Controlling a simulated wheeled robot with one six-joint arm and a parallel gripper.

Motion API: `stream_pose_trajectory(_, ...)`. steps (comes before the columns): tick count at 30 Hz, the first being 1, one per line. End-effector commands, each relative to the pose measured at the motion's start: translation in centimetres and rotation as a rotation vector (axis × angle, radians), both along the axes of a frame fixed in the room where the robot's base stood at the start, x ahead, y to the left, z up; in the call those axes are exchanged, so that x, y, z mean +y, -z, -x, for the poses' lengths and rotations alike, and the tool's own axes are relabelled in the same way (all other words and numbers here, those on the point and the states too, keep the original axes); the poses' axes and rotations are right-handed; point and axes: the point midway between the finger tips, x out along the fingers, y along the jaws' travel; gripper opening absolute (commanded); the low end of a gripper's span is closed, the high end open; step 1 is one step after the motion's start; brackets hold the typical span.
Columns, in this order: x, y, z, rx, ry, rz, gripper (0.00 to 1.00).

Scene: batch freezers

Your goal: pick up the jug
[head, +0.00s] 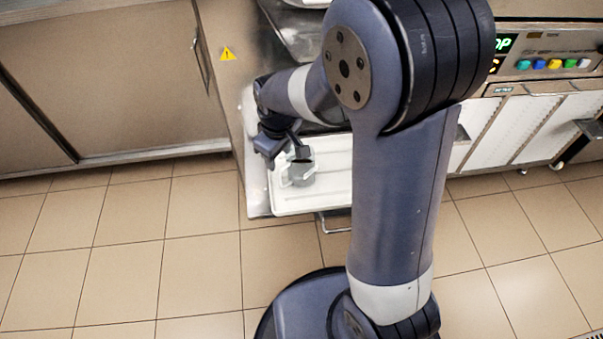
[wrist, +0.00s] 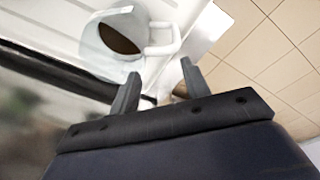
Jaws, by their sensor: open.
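The jug (head: 298,174) stands on a white tray (head: 330,196) in the head view, greyish with a pale handle. In the wrist view the jug (wrist: 108,48) is at the upper left, with its dark opening showing and its white handle (wrist: 162,38) pointing right. My gripper (head: 300,150) is just beside the jug in the head view, partly in front of it. In the wrist view my gripper (wrist: 158,82) is open, its two fingers apart. The handle lies beyond the fingertips, roughly in line with the gap. I cannot tell whether any finger touches it.
The tray rests on a metal surface at the machine's front. A control panel (head: 553,64) with coloured buttons is at the upper right. The tiled floor (head: 130,270) in front is clear.

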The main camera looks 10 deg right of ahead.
Motion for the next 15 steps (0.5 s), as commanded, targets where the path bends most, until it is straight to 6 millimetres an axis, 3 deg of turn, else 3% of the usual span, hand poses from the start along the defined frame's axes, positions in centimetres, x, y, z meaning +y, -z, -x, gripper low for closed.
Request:
stream_pose_trajectory(1,-1.7,6.4,3.8,0.136,0.007,0.046,0.68)
stream_pose_trajectory(6,-1.7,7.9,3.6,0.131,0.004,0.044,0.68)
stream_pose_trajectory(13,-1.5,7.7,3.6,0.123,0.0,0.043,0.68)
stream_pose_trajectory(15,-1.5,7.6,3.6,0.122,-0.001,0.043,0.64)
